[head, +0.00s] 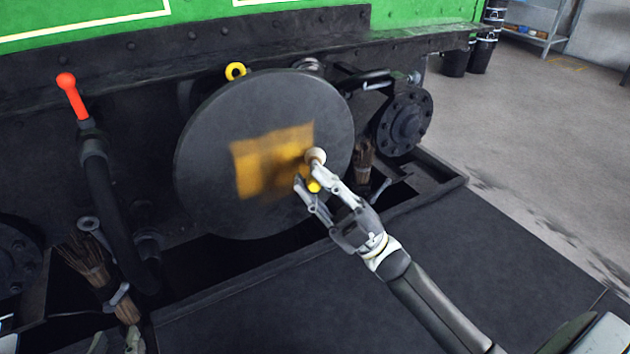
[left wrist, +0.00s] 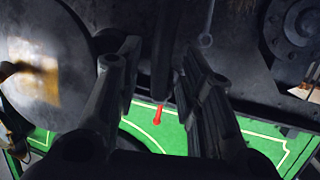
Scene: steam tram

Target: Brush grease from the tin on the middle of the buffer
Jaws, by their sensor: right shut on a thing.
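The buffer (head: 220,130) is a large dark round disc on the front of the tram. A yellow-brown grease patch (head: 265,160) covers its middle; it also shows at the left of the left wrist view (left wrist: 45,80). My right gripper (head: 308,178) is in front of the disc, at the patch's right edge. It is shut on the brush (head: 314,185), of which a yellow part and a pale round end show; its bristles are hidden. My left gripper (head: 118,343) is at the lower left, partly cut off; its fingers stand apart and empty in the left wrist view (left wrist: 150,65). I see no tin.
A red-topped lever (head: 72,95) and a dark hose (head: 108,205) are left of the buffer. A bristle broom (head: 85,260) hangs near my left gripper. A flanged round plate (head: 403,122) is right of the buffer. Open floor (head: 540,130) lies to the right.

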